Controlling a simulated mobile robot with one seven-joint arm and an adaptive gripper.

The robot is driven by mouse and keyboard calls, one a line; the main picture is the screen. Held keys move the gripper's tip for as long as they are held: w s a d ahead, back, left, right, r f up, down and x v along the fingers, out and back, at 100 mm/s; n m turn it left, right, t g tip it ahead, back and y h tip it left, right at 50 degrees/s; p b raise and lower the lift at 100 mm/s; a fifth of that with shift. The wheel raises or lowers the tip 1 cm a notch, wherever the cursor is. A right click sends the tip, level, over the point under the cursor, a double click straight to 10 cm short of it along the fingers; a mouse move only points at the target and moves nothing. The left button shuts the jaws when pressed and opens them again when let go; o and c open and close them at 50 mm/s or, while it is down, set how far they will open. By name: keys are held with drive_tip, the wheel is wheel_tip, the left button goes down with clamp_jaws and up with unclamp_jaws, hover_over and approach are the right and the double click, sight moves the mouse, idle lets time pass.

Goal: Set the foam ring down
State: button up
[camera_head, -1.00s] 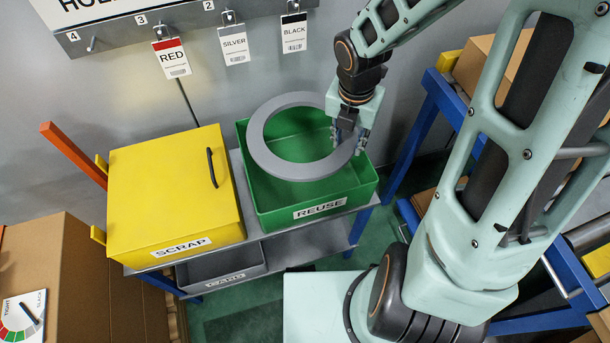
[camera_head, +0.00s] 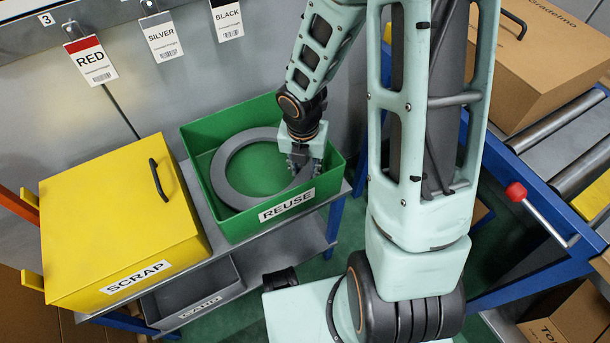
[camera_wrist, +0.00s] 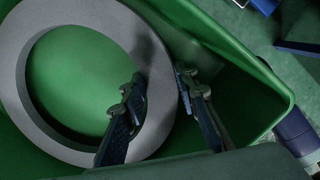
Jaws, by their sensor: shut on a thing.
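The grey foam ring (camera_head: 226,180) is inside the green REUSE bin (camera_head: 336,163), low between its walls. My gripper (camera_head: 302,168) is over the bin's right part, shut on the ring's right side. In the wrist view, the ring (camera_wrist: 45,135) fills the left, with one finger of my gripper (camera_wrist: 160,95) inside its hole and the other outside its rim. The green bin's wall (camera_wrist: 245,50) runs behind it. Whether the ring touches the bin floor I cannot tell.
A closed yellow SCRAP box (camera_head: 115,220) with a black handle stands left of the bin. A grey bin (camera_head: 195,295) labelled CARD sits on the lower shelf. Tags hang from the wall board. A roller conveyor (camera_head: 560,150) and cardboard box (camera_head: 540,60) are at right.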

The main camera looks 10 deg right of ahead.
wheel_tip(320, 180, down, 2)
drive_tip(key=shift+f+b, duration=0.15)
drive_tip(key=shift+b, duration=0.25)
drive_tip(key=o, duration=1)
wheel_tip(320, 180, up, 12)
drive_tip(key=s+p, duration=0.1)
drive_tip(key=p, duration=0.6)
drive_tip(key=shift+s+a, duration=0.15)
drive_tip(key=shift+a, duration=0.15)
